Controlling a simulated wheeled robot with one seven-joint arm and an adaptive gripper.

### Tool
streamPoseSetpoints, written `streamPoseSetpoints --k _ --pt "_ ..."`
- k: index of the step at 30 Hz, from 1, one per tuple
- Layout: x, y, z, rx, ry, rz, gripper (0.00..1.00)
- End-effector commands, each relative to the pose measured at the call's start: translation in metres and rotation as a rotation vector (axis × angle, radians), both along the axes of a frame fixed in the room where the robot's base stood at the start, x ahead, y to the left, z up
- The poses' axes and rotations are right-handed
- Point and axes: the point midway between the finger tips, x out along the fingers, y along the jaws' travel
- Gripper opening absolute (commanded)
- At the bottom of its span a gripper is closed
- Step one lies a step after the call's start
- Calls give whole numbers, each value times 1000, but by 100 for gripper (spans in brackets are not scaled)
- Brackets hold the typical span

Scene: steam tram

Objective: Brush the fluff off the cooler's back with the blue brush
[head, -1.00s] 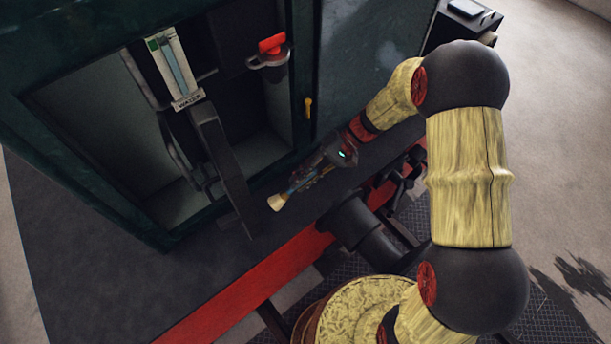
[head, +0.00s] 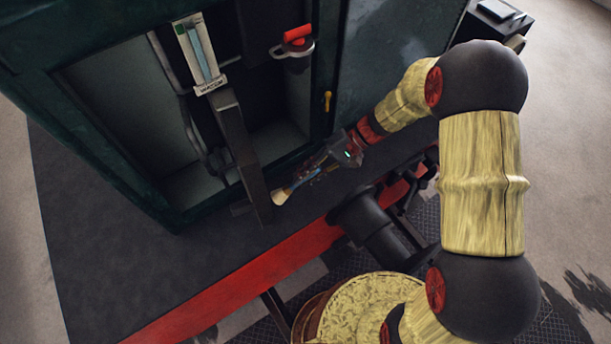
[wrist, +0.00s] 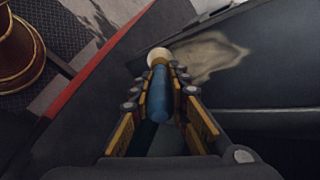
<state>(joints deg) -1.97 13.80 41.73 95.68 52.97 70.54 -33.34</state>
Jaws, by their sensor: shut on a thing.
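The blue brush has a blue handle (wrist: 159,92) and pale cream bristles (wrist: 158,56). It also shows in the head view (head: 281,197). My gripper (head: 312,172) is shut on the handle, bristles pointing outward. In the wrist view a tan-grey smudgy patch (wrist: 210,58), which looks like the fluff, lies on a dark surface just right of the bristles. Whether they touch cannot be told. In the head view the bristles are beside the lower end of a dark slanted panel (head: 238,150), possibly the cooler's back. The fluff cannot be made out there.
A dark green cabinet (head: 100,120) with an open front surrounds the slanted panel. A WATER gauge (head: 199,52), a red-handled fitting (head: 297,38) and a yellow key-like handle (head: 327,100) are close by. A red beam (head: 250,265) edges the dark deck.

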Motion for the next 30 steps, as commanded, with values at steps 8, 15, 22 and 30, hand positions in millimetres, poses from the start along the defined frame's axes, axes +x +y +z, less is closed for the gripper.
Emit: streamPoseSetpoints --k 8,15,22,30 --pt "-1 2 0 0 0 0 0" --pt "-3 6 0 -1 -1 1 0" --pt "-2 8 0 0 -1 1 0" --pt "14 16 -1 0 -1 1 0"
